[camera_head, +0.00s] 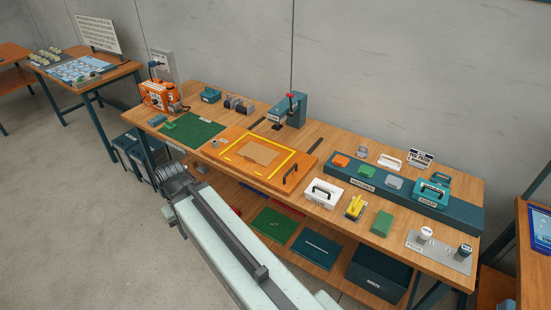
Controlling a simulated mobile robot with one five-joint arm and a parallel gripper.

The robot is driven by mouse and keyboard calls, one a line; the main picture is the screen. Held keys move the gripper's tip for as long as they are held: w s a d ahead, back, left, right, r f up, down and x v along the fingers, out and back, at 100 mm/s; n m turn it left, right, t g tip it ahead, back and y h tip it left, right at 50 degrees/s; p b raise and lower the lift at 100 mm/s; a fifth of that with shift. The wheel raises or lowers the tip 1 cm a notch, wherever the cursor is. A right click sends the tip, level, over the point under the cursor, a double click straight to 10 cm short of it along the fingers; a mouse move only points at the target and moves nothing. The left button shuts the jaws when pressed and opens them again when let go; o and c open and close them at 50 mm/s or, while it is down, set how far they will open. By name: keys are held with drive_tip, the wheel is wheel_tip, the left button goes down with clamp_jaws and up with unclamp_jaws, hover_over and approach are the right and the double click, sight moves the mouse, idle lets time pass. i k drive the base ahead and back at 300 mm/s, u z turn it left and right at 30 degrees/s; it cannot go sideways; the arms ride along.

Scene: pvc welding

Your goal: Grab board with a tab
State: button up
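A plain tan board (261,153) lies flat inside the yellow outline of an orange fixture (231,158) in the middle of the workbench. It looks like a small sheet, and I cannot make out a tab on it. My arm reaches from the bottom of the view toward the bench's front left. Its dark end (174,180) is in front of the bench, left of the fixture and apart from the tan board. The fingers of my gripper cannot be made out, so its opening is unclear.
A green mat (193,131) and an orange machine (160,96) are at the bench's left. A teal press (290,110) stands behind the fixture. A teal tray (463,217) and small boxes fill the right. Green (275,225) and teal panels (316,248) lie on the lower shelf.

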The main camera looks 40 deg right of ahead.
sight(254, 153)
drive_tip(key=u, duration=0.15)
drive_tip(key=i, duration=0.9)
drive_tip(key=z, duration=0.05)
